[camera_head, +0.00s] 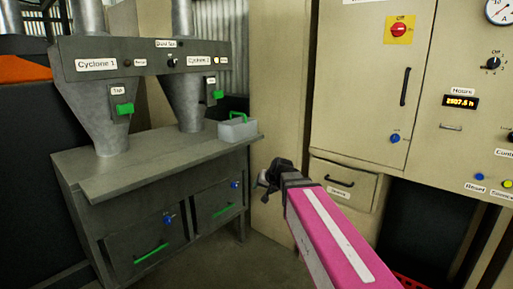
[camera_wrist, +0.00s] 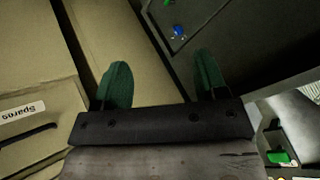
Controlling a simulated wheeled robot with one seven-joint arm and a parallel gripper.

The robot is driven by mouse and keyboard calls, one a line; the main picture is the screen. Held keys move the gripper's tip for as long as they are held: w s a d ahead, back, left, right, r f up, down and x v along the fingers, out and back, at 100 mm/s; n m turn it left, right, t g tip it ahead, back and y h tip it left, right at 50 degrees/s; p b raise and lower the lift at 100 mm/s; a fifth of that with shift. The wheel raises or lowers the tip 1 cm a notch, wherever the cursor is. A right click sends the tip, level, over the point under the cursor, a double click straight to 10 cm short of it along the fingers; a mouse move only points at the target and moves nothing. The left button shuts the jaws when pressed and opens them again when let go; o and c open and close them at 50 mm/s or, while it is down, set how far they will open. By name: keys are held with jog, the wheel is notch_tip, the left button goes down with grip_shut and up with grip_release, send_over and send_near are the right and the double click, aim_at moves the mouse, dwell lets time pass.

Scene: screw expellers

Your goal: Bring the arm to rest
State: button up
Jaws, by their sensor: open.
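My gripper (camera_head: 268,179) is at the end of my pink arm, which reaches forward from the lower right in the head view. It hangs in the air in front of the beige cabinet, to the right of the grey bench. In the wrist view my gripper (camera_wrist: 160,85) shows two green fingertips set wide apart with nothing between them. The gripper is open and empty. Past the fingers lie beige panels on the left and the dark bench front on the right.
The grey bench (camera_head: 160,172) carries two cyclones and a grey box with a green handle (camera_head: 237,128) at its right end. The beige control cabinet (camera_head: 360,90) stands right, with a drawer (camera_head: 342,184) below. The drawer labelled Spares (camera_wrist: 28,125) is close by. Floor (camera_head: 255,265) between them is clear.

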jog(key=s+d+f+g+h, duration=0.2)
jog(key=s+d+f+g, duration=0.1)
jog(key=s+d+f, duration=0.5)
jog(key=s+d+f+g+h, duration=0.2)
jog(key=s+d+f, duration=0.6)
jog(key=f, duration=0.4)
jog(key=shift+s+f+g, duration=0.3)
jog(key=shift+g, duration=0.4)
